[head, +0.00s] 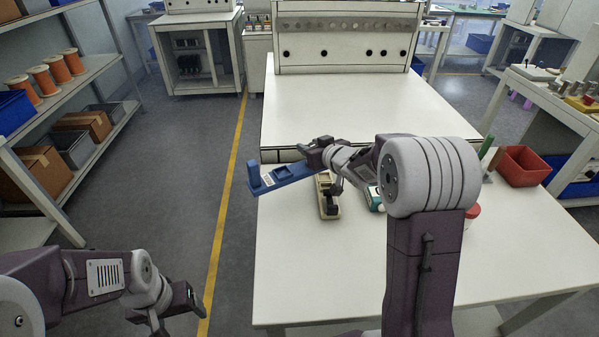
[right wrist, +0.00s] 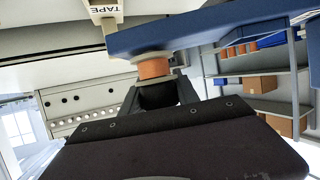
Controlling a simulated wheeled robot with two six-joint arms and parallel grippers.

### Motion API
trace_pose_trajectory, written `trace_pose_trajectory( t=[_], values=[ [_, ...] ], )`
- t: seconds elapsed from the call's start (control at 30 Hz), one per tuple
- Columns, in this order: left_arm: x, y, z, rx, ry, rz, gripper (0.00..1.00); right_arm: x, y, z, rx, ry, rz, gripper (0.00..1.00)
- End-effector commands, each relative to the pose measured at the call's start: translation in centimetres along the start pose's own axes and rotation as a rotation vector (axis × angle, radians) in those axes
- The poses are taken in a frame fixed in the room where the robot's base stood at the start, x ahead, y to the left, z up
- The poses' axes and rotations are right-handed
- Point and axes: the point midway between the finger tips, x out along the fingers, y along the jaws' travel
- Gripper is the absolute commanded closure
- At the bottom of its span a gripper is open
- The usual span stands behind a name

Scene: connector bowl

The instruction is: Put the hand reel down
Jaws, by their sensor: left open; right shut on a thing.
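The hand reel (right wrist: 153,68) shows in the right wrist view as a small orange cylinder with a pale flange. My right gripper (right wrist: 158,92) is shut on it. A long blue piece (right wrist: 200,25) lies just beyond the reel's flanged end; I cannot tell whether they touch. In the head view my right gripper (head: 318,154) is at the right end of this blue piece (head: 285,174), by the table's left edge, and hides the reel. My left gripper (head: 170,318) is open and empty over the floor at lower left.
A beige tape dispenser (head: 328,206) stands on the white table (head: 300,270) right beside the blue piece. A teal-and-white item (head: 374,199) and a red bin (head: 523,166) are further right. The table's front left is clear. Shelves (head: 70,85) stand at left.

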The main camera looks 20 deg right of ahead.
Motion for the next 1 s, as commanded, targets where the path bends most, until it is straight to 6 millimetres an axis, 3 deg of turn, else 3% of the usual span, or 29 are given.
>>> trace_pose_trajectory(
  t=[0.03, 0.2, 0.37, 0.6, 1.0],
  values=[
    [1.0, 0.0, 0.1, 0.0, 0.0, 0.0, 0.24, 0.8, -0.9, 0.7, -0.001, 0.001, -0.004, 1.0],
    [1.5, 0.0, 0.2, 0.0, 0.0, 0.0, 0.24, 1.7, -2.3, 1.0, -0.001, 0.002, -0.001, 1.0],
    [1.6, 0.0, 0.2, 0.0, 0.0, 0.0, 0.24, 1.8, -2.4, 1.1, 0.001, 0.001, 0.001, 1.0],
    [3.5, -0.1, 0.4, 0.0, 0.0, 0.0, 0.24, 3.2, -2.4, 4.8, 0.002, -0.001, 0.002, 1.0],
    [3.7, -0.1, 0.4, 0.0, 0.0, 0.0, 0.24, 3.4, -2.4, 5.2, 0.0, 0.002, 0.002, 1.0]
  ],
)
